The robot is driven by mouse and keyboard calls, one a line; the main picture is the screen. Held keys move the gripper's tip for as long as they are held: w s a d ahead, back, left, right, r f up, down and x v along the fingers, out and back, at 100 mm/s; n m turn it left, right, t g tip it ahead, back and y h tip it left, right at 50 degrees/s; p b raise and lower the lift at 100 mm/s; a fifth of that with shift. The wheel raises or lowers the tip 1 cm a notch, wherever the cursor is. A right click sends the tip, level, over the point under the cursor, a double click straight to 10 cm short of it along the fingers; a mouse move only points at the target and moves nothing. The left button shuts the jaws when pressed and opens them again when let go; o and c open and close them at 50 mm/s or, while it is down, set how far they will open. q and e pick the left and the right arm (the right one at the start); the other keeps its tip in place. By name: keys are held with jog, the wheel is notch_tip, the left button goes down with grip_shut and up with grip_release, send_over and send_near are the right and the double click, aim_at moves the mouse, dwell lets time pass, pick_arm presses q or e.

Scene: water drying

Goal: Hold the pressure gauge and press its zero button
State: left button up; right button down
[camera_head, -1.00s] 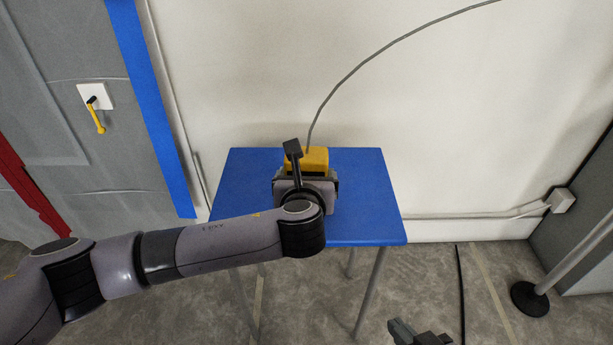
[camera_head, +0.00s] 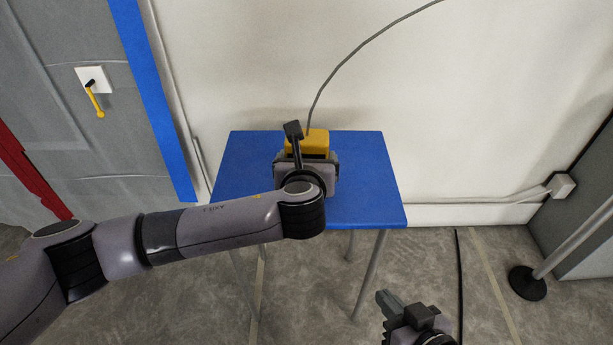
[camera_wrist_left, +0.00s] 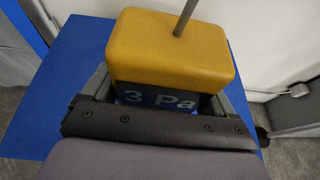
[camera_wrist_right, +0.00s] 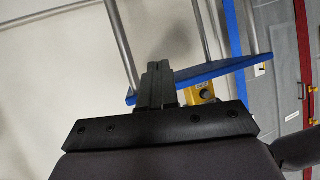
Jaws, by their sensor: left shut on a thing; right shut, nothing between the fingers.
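The yellow pressure gauge (camera_head: 314,142) stands at the back of the blue table, with a grey hose rising from its top. In the left wrist view the gauge (camera_wrist_left: 172,45) shows a blue display reading "3 Pa". My left gripper (camera_head: 308,165) is shut on the gauge from the front. My right gripper (camera_head: 390,300) is low at the right of the head view, in front of the table and apart from it; its fingers (camera_wrist_right: 158,70) are shut and empty. In the right wrist view part of the yellow gauge (camera_wrist_right: 200,94) shows beside a dark round part. I cannot make out the zero button.
The blue table (camera_head: 365,190) has bare room right of the gauge. A grey hose (camera_head: 345,80) runs up along the wall. A post on a black round base (camera_head: 528,282) stands at the right.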

jog(key=w+a+r+y, duration=0.2)
jog(key=a+r+y, duration=0.1)
jog(key=a, duration=0.4)
jog(key=w+a+r+m+y, duration=0.1)
jog(key=w+a+r+y, duration=0.1)
jog(key=a+r, duration=0.4)
jog(key=shift+a+y, duration=0.55)
jog(key=shift+y, duration=0.35)
jog(key=shift+w, duration=0.2)
jog(key=w, duration=0.8)
jog(key=shift+w+d, duration=0.2)
jog(key=shift+w, duration=0.15)
dwell(0.4)
jog(key=shift+w, duration=0.4)
jog(key=shift+w, duration=0.55)
dwell(0.5)
dwell(0.3)
jog(key=shift+s, duration=0.95)
